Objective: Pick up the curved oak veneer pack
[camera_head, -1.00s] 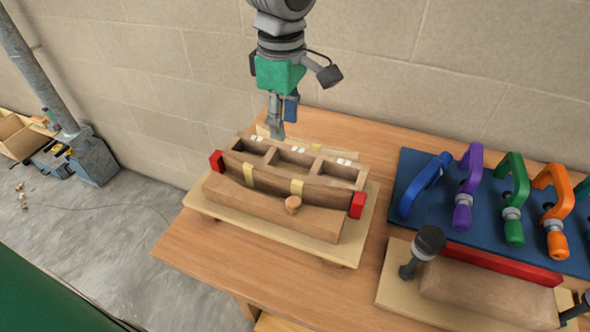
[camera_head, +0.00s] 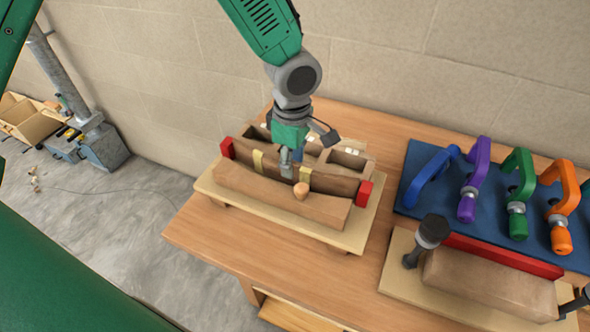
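The curved oak veneer pack (camera_head: 333,183) is a brown bowed strip with two yellow tape bands. It stands on edge between two red end blocks (camera_head: 364,193), behind a curved wooden block with a round knob (camera_head: 301,191), on a pale board. A compartmented wooden form stands right behind it. My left gripper (camera_head: 291,165) points down at the middle of the pack, between the tape bands. One grey finger shows at the front of the pack, and a blue part shows behind. Whether the fingers press on the pack is hidden. My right gripper is out of view.
To the right, a blue rack (camera_head: 410,185) holds several coloured clamps. In front of it, a board carries a brown block (camera_head: 490,285) and a dark upright clamp (camera_head: 429,238). A block wall (camera_head: 450,60) closes off the back. The front left of the table (camera_head: 220,250) is clear.

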